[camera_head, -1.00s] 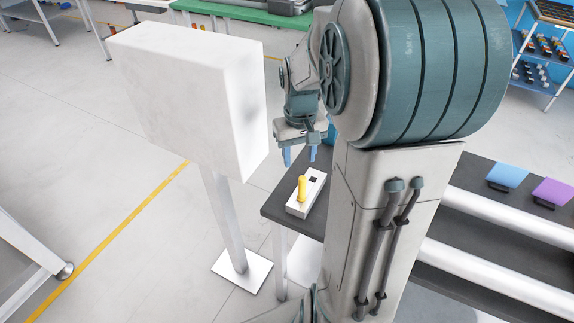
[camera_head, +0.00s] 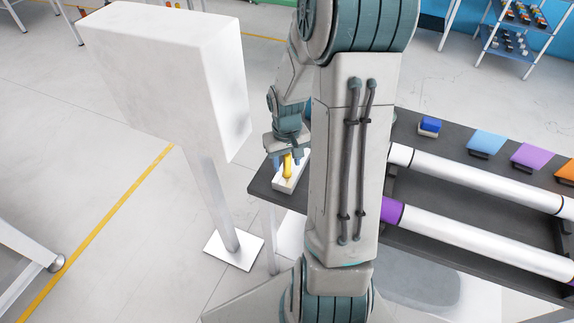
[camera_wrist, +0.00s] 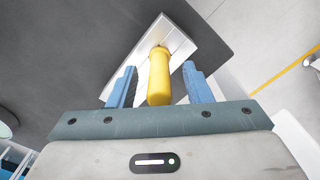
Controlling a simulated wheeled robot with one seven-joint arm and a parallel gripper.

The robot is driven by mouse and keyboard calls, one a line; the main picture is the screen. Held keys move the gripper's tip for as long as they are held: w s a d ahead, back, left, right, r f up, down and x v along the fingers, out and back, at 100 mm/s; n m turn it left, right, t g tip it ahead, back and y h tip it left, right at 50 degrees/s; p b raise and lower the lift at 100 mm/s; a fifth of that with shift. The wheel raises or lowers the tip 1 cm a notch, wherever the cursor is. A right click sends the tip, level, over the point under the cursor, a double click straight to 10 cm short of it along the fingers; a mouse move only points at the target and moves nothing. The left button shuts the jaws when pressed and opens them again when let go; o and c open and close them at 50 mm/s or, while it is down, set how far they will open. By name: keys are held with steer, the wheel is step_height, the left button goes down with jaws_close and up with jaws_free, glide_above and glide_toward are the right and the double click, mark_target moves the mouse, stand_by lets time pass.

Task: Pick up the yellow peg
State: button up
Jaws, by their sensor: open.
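The yellow peg (camera_head: 288,166) stands upright on a white block (camera_head: 280,185) at the left end of the dark table. In the wrist view the peg (camera_wrist: 159,78) lies between the two blue fingers of my gripper (camera_wrist: 158,88), with a gap on each side. The white block (camera_wrist: 178,40) shows behind it. My gripper (camera_head: 287,160) is open and lowered around the peg in the head view. The peg's foot on the block is partly hard to make out.
The dark table (camera_head: 262,184) carries white rollers (camera_head: 490,230) and coloured pads (camera_head: 487,142) on the right. A blue block (camera_head: 430,125) sits at its back. A white panel on a post (camera_head: 165,75) stands close on the left of my arm.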

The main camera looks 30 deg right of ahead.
steer(key=shift+f, duration=1.1)
jaws_close()
steer(key=shift+r, duration=0.1)
steer(key=shift+r, duration=0.45)
step_height(320, 180, up, 3)
steer(key=shift+s+r, duration=0.1)
steer(key=shift+r, duration=0.05)
steer(key=s+a+r, duration=0.2)
steer(key=s+r, duration=0.1)
steer(key=s, duration=0.2)
steer(key=s+a+r+b, duration=0.1)
steer(key=s+a+r, duration=0.1)
steer(key=s, duration=0.3)
steer(key=shift+s+a+r, duration=0.3)
steer(key=shift+r, duration=0.5)
